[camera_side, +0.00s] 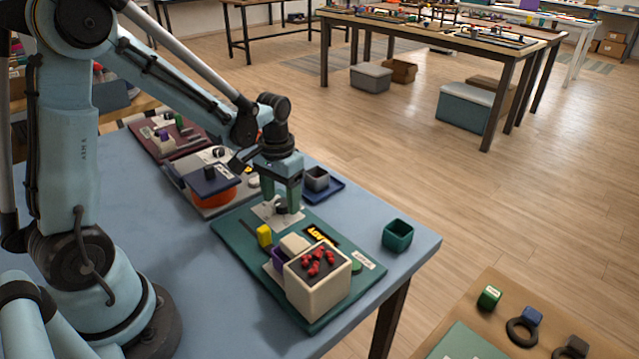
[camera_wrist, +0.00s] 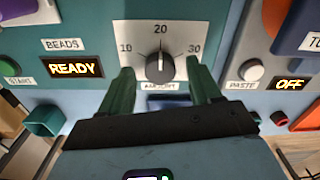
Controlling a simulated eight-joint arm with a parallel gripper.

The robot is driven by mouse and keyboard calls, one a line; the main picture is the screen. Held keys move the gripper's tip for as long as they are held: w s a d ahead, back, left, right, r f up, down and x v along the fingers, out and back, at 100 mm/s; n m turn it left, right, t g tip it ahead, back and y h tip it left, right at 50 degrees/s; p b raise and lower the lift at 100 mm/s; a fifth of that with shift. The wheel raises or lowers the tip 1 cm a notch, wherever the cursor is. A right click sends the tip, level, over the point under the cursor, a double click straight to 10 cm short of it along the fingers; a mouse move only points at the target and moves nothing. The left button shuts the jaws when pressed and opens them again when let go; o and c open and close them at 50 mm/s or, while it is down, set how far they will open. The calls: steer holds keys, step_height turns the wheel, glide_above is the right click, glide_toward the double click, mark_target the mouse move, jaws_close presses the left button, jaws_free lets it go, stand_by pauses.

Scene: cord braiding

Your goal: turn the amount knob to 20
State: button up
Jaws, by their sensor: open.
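The dark amount knob (camera_wrist: 160,68) sits on a white dial plate (camera_wrist: 128,32) marked 10, 20 and 30, with 20 at the top. Its light pointer line appears to point up at the 20. In the wrist view my gripper (camera_wrist: 159,67) is open, with one green finger on each side of the knob; a gap shows on both sides. In the side view my gripper (camera_side: 289,205) is down over the white dial plate (camera_side: 268,213), and the knob is hidden there.
A READY display (camera_wrist: 72,68) and a green start button (camera_wrist: 10,67) are left of the dial. A white paste button (camera_wrist: 251,70) and an OFF display (camera_wrist: 291,84) are right. A cream box with red beads (camera_side: 318,285) and a teal cup (camera_side: 397,235) stand nearby.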

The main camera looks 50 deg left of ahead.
step_height(320, 180, up, 11)
steer(key=shift+r, duration=0.2)
stand_by(0.4)
step_height(320, 180, up, 7)
glide_above(281, 203)
stand_by(0.7)
steer(key=s+d+f+m+t, duration=0.2)
steer(key=s+d+f+t, duration=0.4)
steer(key=d+f+t, duration=0.1)
steer(key=shift+s+d+f, duration=0.15)
steer(key=shift+s+d, duration=0.05)
steer(key=shift+d, duration=0.05)
